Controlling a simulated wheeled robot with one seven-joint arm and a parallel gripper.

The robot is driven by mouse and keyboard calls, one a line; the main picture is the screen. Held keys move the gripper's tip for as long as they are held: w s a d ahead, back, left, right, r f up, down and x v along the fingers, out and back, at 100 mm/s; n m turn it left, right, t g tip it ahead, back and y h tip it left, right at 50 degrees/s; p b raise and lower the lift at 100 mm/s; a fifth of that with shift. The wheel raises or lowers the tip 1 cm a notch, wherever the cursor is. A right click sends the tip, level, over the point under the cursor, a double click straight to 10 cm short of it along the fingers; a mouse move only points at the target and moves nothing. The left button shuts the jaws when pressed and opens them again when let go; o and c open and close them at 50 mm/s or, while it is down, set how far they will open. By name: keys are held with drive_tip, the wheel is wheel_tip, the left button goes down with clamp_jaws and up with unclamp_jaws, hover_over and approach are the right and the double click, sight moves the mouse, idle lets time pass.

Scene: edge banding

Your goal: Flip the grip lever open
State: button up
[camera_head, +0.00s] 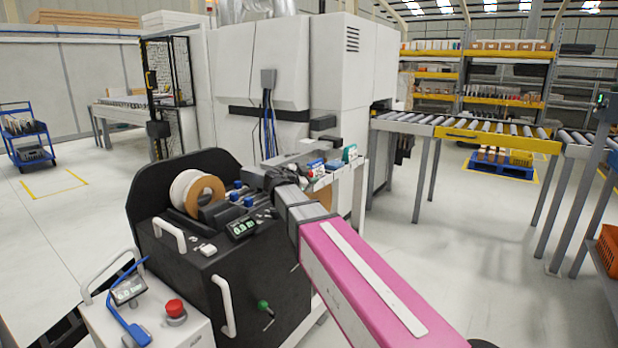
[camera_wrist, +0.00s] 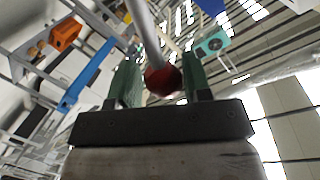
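In the wrist view, a lever shows as a grey rod (camera_wrist: 146,32) ending in a dark red ball knob (camera_wrist: 163,81). My gripper (camera_wrist: 162,75) has two green fingers, one on each side of the knob. In the head view, my pink-sleeved arm reaches from the lower right to the far side of the black edge banding unit (camera_head: 215,283). My gripper's dark end (camera_head: 284,178) is beside the unit's top; its fingers and the red knob are not distinguishable there.
A tape roll (camera_head: 197,193), blue knobs and a small display (camera_head: 242,228) sit on the black unit. A green-knobbed lever (camera_head: 264,306) is on its front. A control box with a red stop button (camera_head: 175,309) stands front left. A roller conveyor (camera_head: 466,130) runs right. Open floor lies left.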

drive_tip(key=v, duration=1)
drive_tip(key=shift+s+a, duration=0.3)
